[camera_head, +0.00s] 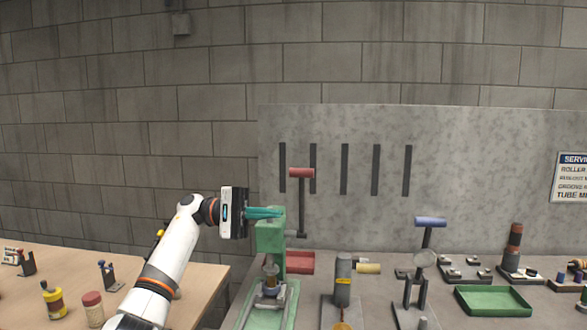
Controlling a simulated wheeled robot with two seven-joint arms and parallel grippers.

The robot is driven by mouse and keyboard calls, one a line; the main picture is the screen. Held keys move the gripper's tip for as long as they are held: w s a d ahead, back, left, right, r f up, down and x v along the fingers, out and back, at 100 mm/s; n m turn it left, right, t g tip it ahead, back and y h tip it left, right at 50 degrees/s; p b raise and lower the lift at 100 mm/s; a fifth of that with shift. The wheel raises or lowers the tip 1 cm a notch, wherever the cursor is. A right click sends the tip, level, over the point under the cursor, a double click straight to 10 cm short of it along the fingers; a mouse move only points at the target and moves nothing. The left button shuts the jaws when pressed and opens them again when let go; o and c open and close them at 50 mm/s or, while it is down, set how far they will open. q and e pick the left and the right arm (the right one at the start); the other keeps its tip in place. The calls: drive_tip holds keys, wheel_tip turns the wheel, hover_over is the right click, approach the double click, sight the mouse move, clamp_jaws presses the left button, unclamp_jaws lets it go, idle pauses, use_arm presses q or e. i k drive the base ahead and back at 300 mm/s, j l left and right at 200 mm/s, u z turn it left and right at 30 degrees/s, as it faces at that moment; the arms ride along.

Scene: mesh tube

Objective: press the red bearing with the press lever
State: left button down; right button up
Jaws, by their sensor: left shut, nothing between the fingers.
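The green press (270,238) stands on the grey bench. Its lever is a dark upright bar with a red handle (301,173) at the top, just right of the press head. My left gripper (280,213) is shut and empty, its teal fingers level at the top of the press head, below and left of the red handle. I cannot tell whether the fingers touch the press. A small brownish piece (270,268) sits under the press head on the press base; I cannot make out a red bearing there. My right gripper is not in view.
A red tray (300,262) lies behind the press. A grey cylinder stand (343,280) and a blue-handled lever tool (430,222) stand to the right. A green tray (493,300) lies farther right. A wooden table (200,285) with bottles is at left.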

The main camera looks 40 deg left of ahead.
sight(302, 174)
drive_tip(key=i+j, duration=0.85)
drive_tip(key=j, duration=0.3)
